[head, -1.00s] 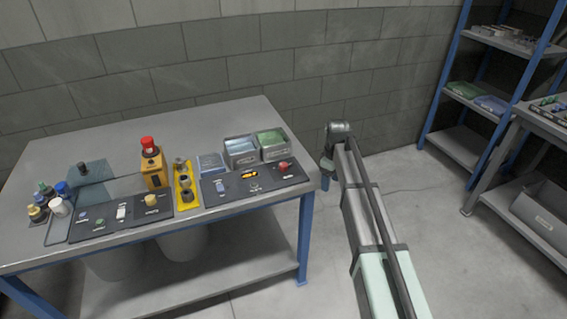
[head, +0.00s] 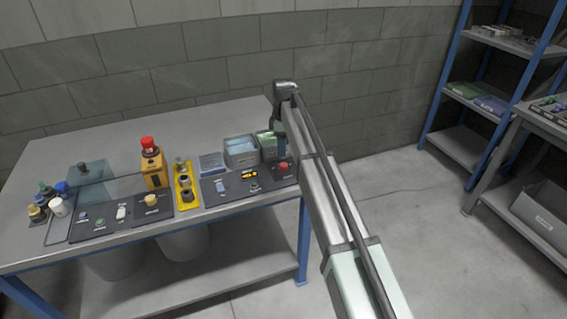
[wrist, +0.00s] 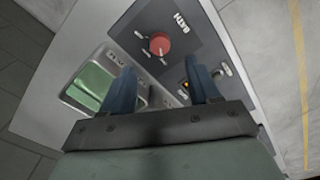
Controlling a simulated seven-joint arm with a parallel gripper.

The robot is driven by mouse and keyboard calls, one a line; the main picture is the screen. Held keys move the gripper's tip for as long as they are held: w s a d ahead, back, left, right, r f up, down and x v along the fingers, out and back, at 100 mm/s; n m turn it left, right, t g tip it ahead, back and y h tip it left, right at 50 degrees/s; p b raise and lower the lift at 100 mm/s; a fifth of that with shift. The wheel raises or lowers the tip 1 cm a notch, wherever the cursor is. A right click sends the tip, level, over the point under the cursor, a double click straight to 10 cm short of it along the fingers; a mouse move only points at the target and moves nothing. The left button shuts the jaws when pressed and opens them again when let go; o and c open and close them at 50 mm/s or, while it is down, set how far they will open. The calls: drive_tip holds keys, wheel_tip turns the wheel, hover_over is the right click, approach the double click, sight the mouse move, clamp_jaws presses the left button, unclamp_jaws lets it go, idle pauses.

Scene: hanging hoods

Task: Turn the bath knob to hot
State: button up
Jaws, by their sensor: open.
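The bath knob is a round red knob (wrist: 160,44) on a dark panel (wrist: 178,18). Small pale labels surround it, and larger lettering that seems to read BATH stands on the panel. In the head view the red knob (head: 283,167) is at the panel's right end. My gripper (wrist: 166,76) is open and empty, with dark blue fingers apart. In the wrist view the knob lies beyond the fingertips, between their lines. In the head view my gripper (head: 281,150) hangs over the table's right end, just behind the knob. I see no contact.
A green-filled tray (wrist: 95,82) and a grey bin (head: 241,151) stand behind the panel. An amber display (head: 249,174) is left of the knob. Further left are a yellow holder (head: 187,198) and an orange box with a red top (head: 153,165).

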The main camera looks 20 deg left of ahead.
sight(283, 164)
wheel_tip(283, 164, down, 8)
drive_tip(key=shift+f, duration=0.25)
drive_tip(key=shift+c, duration=0.2)
drive_tip(key=c, duration=1)
